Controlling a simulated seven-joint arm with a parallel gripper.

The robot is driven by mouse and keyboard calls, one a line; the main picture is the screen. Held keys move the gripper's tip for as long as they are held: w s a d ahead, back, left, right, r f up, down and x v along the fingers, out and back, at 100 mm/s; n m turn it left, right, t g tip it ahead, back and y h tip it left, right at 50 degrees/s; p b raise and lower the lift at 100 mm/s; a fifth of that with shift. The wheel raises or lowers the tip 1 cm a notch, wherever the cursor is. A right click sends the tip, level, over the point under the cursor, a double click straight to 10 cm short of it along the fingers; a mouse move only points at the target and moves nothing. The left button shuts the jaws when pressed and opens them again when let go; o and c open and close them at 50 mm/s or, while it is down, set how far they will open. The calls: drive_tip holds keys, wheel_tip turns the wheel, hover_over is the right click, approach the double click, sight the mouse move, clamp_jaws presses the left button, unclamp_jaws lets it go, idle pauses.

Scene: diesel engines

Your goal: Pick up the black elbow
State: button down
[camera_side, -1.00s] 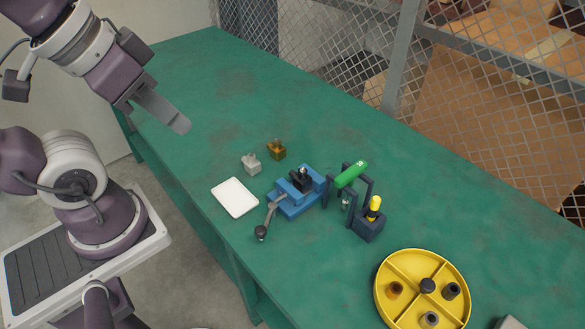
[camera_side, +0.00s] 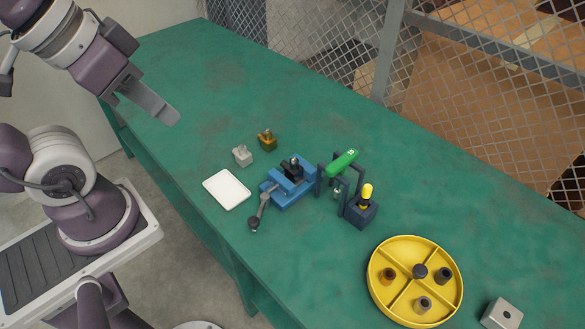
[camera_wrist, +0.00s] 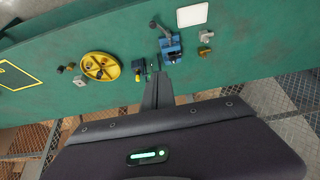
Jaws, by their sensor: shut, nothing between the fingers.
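A small black fitting (camera_side: 292,168), which looks like the black elbow, sits in the jaws of a blue vise (camera_side: 286,190). Its exact shape is too small to make out. In the wrist view the vise (camera_wrist: 171,46) is ahead of my fingers, and the black fitting is hard to tell there. My gripper (camera_side: 172,116) is shut and empty, high over the far left of the green table, well apart from the vise. In the wrist view my shut fingers (camera_wrist: 158,82) point toward the table.
A white tray (camera_side: 227,190), a grey fitting (camera_side: 242,156) and a brown fitting (camera_side: 267,140) lie left of the vise. A dark stand with a green-handled tool (camera_side: 342,162), a dark block with a yellow-handled tool (camera_side: 361,211) and a yellow divided tray (camera_side: 374,290) are to the right.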

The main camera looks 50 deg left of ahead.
drive_tip(key=c, duration=2.2)
unclamp_jaws()
drive_tip(key=c, duration=1)
unclamp_jaws()
drive_tip(key=shift+c, duration=0.2)
